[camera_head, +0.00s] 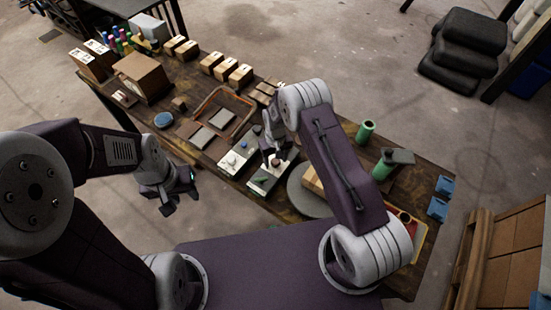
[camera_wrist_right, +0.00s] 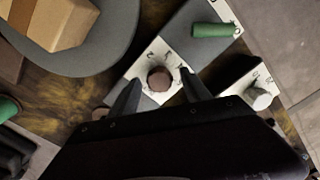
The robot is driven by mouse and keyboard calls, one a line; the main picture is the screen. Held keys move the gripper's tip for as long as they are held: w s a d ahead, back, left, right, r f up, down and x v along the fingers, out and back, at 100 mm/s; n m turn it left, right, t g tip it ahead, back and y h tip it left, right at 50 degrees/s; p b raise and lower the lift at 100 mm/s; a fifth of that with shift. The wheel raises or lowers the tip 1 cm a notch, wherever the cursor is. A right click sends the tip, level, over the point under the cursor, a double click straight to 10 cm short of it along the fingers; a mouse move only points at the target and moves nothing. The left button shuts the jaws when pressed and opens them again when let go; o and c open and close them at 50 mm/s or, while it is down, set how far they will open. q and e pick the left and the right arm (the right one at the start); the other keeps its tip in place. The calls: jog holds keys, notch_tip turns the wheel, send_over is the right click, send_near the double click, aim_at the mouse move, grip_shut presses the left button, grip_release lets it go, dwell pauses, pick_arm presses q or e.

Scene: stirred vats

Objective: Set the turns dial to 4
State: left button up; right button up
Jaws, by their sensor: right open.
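A round brown dial knob (camera_wrist_right: 159,79) sits on a pale plate with printed marks around it, on a grey control box (camera_head: 284,155). The marks are too small to read surely, and I cannot tell the dial's setting. My right gripper (camera_wrist_right: 160,83) is open, with one finger on each side of the brown knob; I cannot tell whether they touch it. In the head view my right gripper (camera_head: 273,151) is over that box and partly hides it. My left gripper (camera_head: 180,202) is open and empty, off the table's near edge.
A second box beside it carries a white knob (camera_wrist_right: 260,98). A green cylinder (camera_wrist_right: 212,30) lies on the first box. A grey round disc (camera_wrist_right: 85,55) bears a cardboard box (camera_wrist_right: 58,22). A wooden tray (camera_head: 228,98) and several cartons stand farther back.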

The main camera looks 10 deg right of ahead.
grip_shut()
jog(key=shift+m, duration=0.3)
jog(key=m+b, duration=0.1)
jog(key=m, duration=0.1)
jog(key=shift+m, duration=0.3)
jog(key=m+b, duration=0.2)
jog(key=m, duration=0.3)
jog(key=shift+m, duration=0.3)
jog(key=m+b, duration=0.1)
jog(key=m, duration=0.3)
jog(key=shift+w+m+b, duration=0.1)
jog(key=shift+m+b, duration=0.2)
jog(key=shift+m, duration=2.1)
jog(key=shift+r, duration=0.1)
